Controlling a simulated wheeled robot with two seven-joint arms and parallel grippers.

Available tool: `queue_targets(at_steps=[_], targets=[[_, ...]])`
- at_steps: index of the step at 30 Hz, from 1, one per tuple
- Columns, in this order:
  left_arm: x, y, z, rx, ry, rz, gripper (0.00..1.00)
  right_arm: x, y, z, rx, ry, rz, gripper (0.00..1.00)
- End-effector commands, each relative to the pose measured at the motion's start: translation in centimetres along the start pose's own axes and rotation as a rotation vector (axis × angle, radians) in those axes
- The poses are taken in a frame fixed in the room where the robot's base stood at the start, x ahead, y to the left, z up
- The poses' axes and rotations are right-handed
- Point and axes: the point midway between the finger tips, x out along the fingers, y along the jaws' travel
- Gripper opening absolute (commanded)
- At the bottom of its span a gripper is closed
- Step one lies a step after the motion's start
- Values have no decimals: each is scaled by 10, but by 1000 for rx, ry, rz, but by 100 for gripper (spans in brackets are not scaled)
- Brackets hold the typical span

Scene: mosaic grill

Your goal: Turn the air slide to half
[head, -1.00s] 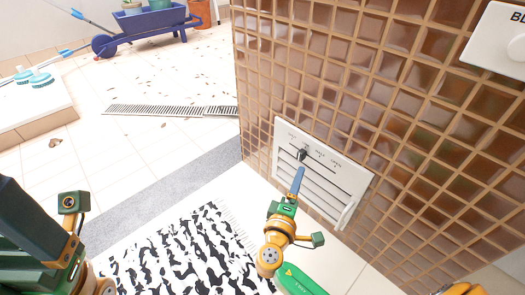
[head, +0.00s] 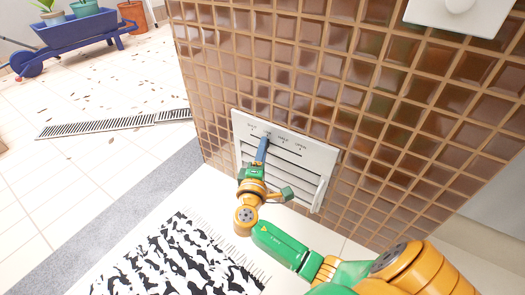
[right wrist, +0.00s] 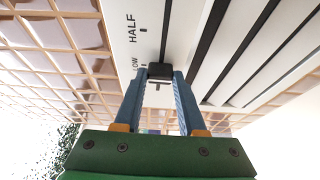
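The air slide is a white slatted vent panel (head: 318,160) on the tiled wall, with a row of labelled marks along its top. In the right wrist view its black knob (right wrist: 160,71) sits in a dark slot at about the LOW mark, with the HALF mark (right wrist: 143,30) farther along the slot. My right gripper (right wrist: 161,76) has one blue finger on each side of the knob, and both appear to touch it. In the head view my right gripper (head: 262,148) reaches the panel's upper left and hides the knob. My left gripper is out of view.
A white panel with a round knob (head: 460,4) is higher on the wall. A black-and-white rug (head: 180,262) lies on the floor below. A floor drain grate (head: 100,124) and a blue wheelbarrow (head: 75,32) are at the left.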

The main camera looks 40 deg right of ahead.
Motion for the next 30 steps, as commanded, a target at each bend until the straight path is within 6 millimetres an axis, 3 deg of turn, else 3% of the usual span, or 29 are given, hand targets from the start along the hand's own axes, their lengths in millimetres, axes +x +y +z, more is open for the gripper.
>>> queue_targets(at_steps=[1,3,4,30], targets=[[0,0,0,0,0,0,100,0,-1,0,0,0,-2,21],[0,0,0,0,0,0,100,0,-1,0,0,0,-2,2],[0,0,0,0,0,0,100,0,-1,0,0,1,-2,0],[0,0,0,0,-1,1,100,-1,-1,-1,0,3,-4,0]])
